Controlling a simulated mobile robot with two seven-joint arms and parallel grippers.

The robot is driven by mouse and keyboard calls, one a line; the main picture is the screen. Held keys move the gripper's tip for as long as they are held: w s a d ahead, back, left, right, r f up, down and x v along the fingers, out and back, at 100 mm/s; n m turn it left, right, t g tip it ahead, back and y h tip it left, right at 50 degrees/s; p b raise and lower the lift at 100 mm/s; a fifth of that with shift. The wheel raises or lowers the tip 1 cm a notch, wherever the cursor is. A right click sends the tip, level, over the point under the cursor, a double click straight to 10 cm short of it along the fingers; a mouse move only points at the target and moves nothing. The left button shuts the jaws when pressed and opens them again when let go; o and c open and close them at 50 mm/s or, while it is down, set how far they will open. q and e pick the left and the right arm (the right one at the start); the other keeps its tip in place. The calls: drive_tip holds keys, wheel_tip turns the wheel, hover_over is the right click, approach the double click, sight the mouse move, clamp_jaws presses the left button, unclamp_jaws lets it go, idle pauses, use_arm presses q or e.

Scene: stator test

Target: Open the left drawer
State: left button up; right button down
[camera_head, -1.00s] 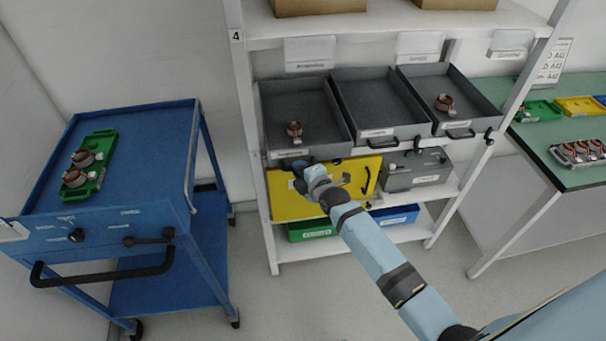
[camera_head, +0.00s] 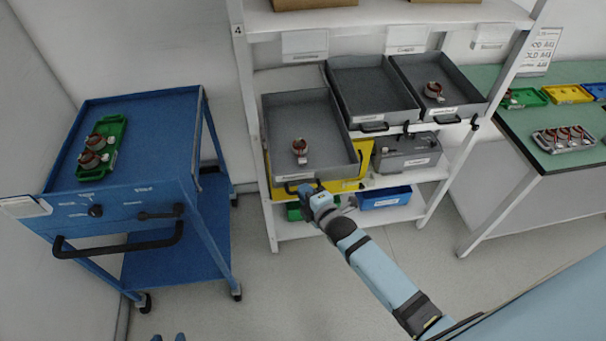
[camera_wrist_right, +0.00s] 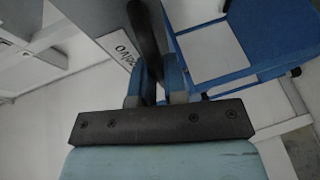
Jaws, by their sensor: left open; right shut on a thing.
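The left drawer (camera_head: 285,120) is a grey open tray on the shelf rack, standing out further forward than the other two drawers beside it. A reddish stator part (camera_head: 300,147) lies inside it. My right gripper (camera_head: 306,190) is at the drawer's front and is shut on its black handle. The right wrist view shows the handle (camera_wrist_right: 145,35) between the fingers (camera_wrist_right: 152,88), with the white label (camera_wrist_right: 128,52) beside it. My left gripper (camera_head: 169,337) shows only its blue fingertips at the bottom edge, apart and empty.
The middle drawer (camera_head: 370,90) is empty; the right drawer (camera_head: 455,90) holds a stator part. Yellow (camera_head: 350,172) and blue (camera_head: 385,198) bins sit below. A blue cart (camera_head: 150,110) stands at left, a green table (camera_head: 560,110) at right. Floor between is clear.

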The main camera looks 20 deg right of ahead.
drive_tip(key=shift+s+a, duration=0.25)
drive_tip(key=shift+s, duration=0.7)
drive_tip(key=c, duration=1.2)
unclamp_jaws()
drive_tip(key=shift+o, duration=0.2)
drive_tip(key=b+v, duration=0.1)
drive_tip(key=v, duration=1.2)
drive_tip(key=shift+s, duration=0.4)
